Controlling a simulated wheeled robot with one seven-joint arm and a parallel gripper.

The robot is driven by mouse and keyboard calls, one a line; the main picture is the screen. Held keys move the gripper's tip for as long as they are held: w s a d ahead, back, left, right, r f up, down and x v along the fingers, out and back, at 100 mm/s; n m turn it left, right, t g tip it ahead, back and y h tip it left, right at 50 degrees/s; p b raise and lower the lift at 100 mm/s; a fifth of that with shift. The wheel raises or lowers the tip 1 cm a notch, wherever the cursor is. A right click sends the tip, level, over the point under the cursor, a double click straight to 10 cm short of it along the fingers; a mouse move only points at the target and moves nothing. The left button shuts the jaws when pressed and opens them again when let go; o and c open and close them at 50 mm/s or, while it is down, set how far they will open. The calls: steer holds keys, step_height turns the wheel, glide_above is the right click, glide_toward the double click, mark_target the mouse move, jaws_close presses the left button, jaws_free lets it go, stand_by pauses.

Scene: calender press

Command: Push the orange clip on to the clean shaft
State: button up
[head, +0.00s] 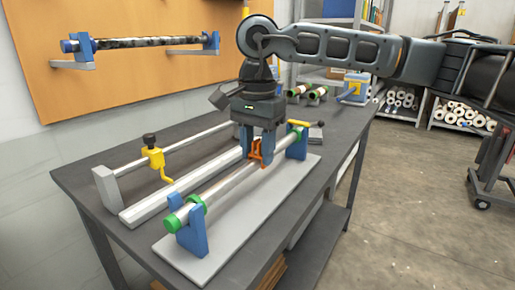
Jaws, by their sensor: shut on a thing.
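The clean shaft (225,187) is a bright silver bar with green ends. It lies across two blue supports on a pale base plate on the bench. My gripper (258,146) points down over the far half of this shaft, shut on the orange clip (257,153). The clip's lower end overlaps the shaft in the picture. I cannot tell whether it only touches the shaft, sits around it or is slightly above. The fingers hide part of the clip. A second shaft (140,43), dark and blotched, rests on blue wall brackets.
A rail (180,148) with a yellow clamp (154,157) and a pale bar (175,190) lie left of the shaft. The bench's near-left corner (90,185) is clear.

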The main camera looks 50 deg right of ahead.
stand_by(0.3)
steer(key=o, duration=1)
step_height(320, 180, up, 8)
steer(key=shift+f, duration=0.15)
